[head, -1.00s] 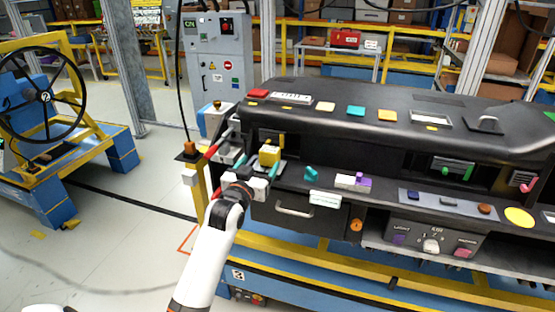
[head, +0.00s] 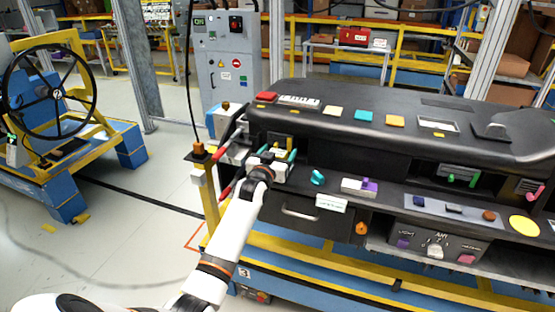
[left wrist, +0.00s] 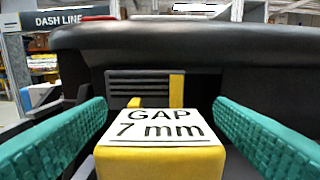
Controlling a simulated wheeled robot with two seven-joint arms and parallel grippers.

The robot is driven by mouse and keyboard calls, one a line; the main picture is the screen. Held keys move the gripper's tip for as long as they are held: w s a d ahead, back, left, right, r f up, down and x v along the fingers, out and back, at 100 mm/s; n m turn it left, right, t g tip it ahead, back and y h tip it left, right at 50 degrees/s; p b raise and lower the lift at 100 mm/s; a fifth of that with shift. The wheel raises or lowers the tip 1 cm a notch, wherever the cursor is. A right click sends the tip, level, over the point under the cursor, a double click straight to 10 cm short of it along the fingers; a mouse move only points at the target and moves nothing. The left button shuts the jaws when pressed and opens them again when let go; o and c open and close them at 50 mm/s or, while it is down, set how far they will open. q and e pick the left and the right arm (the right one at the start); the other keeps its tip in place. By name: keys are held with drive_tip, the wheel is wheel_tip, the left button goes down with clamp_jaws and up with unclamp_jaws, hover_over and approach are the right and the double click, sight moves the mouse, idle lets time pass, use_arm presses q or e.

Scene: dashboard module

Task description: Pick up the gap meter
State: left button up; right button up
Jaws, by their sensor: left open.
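The gap meter (left wrist: 160,135) is a yellow block with a white top face reading "GAP 7 mm". In the left wrist view it sits low in the middle, between the two teal fingers. My left gripper (left wrist: 160,115) is open, with one finger on each side of the meter; I cannot tell whether either touches it. In the head view the left gripper (head: 277,154) is at the left end of the dashboard (head: 390,95) and hides most or all of the meter. My right gripper is not in view.
A slatted vent with a yellow strip (left wrist: 176,88) is just behind the meter. A teal knob (head: 317,177) and a white block with a purple piece (head: 359,187) are to the right on the ledge. A red-ended bar (head: 228,155) is close on the left.

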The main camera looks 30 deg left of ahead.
use_arm(q)
drive_tip(key=shift+c, duration=0.2)
drive_tip(key=c, duration=1.2)
